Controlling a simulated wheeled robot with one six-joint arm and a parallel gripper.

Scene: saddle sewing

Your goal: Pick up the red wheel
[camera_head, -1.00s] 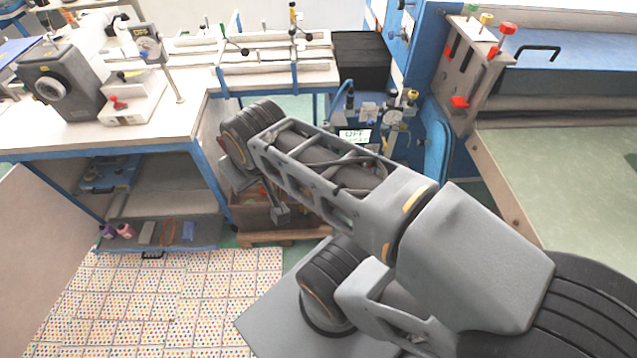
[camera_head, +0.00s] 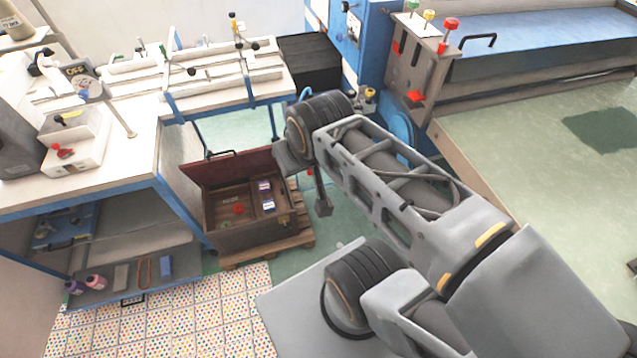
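My gripper (camera_head: 322,206) hangs at the end of my arm, in the air just right of the box. Only a part of it shows, and its fingers cannot be made out. Red knobs also show on the machine at the back right (camera_head: 451,25) and on a white device on the left bench (camera_head: 64,151).
The box stands on a wooden pallet (camera_head: 267,255), its lid raised at the back. Small blue-and-white packs (camera_head: 267,205) lie inside. A workbench (camera_head: 131,151) with a lower shelf stands left. A green-topped table (camera_head: 540,130) is at right. Dotted floor covering (camera_head: 170,320) lies in front.

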